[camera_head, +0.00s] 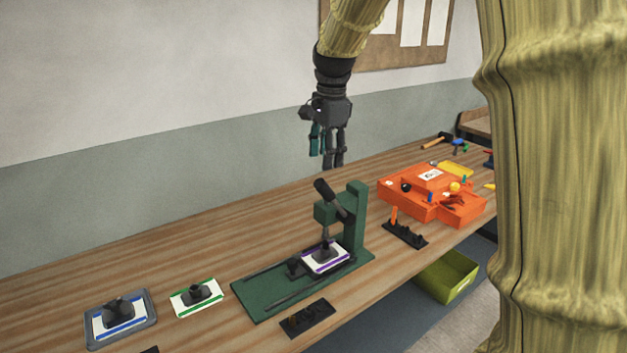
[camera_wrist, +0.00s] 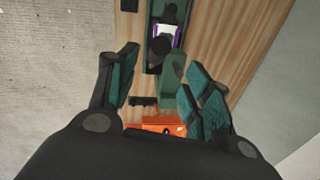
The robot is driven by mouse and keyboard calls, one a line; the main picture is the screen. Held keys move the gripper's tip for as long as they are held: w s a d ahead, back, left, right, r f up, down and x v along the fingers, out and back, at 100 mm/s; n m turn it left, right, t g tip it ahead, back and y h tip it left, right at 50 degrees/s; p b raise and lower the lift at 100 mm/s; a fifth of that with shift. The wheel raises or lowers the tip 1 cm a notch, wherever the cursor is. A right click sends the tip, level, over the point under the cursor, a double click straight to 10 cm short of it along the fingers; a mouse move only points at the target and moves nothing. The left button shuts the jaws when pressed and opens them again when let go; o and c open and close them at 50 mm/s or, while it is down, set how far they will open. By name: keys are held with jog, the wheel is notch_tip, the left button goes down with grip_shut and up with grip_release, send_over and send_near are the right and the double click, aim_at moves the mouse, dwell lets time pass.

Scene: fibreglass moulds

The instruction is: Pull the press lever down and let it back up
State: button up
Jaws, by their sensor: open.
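The green press (camera_head: 356,215) stands on a green base plate (camera_head: 262,291) on the wooden bench. Its lever, with a black grip (camera_head: 326,191), points up and to the left. A white card with a purple border (camera_head: 325,259) lies under the ram with a dark piece on it. My gripper (camera_head: 328,160) is open and empty, above and behind the press, apart from the lever. In the wrist view my gripper (camera_wrist: 160,90) has its fingers spread. The press (camera_wrist: 172,75) and the round black grip end (camera_wrist: 160,47) show between them.
An orange tray (camera_head: 408,204) of small parts stands right of the press. A black rack (camera_head: 405,234) and a dark plate (camera_head: 307,318) lie near the front edge. Green-edged (camera_head: 197,297) and blue-edged (camera_head: 120,317) cards lie left. A yellow-green bin (camera_head: 447,277) is below.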

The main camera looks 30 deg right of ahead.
aim_at(323, 188)
jog(key=shift+s+a+f, duration=0.1)
jog(key=shift+s+f, duration=0.05)
jog(key=shift+f, duration=0.3)
jog(key=f+p, duration=0.1)
jog(key=f, duration=0.2)
jog(key=w+f+p, duration=0.1)
jog(key=f, duration=0.5)
jog(key=shift+w+f+p, duration=0.15)
jog(key=shift+f+p, duration=0.1)
jog(key=shift+p, duration=0.15)
grip_shut()
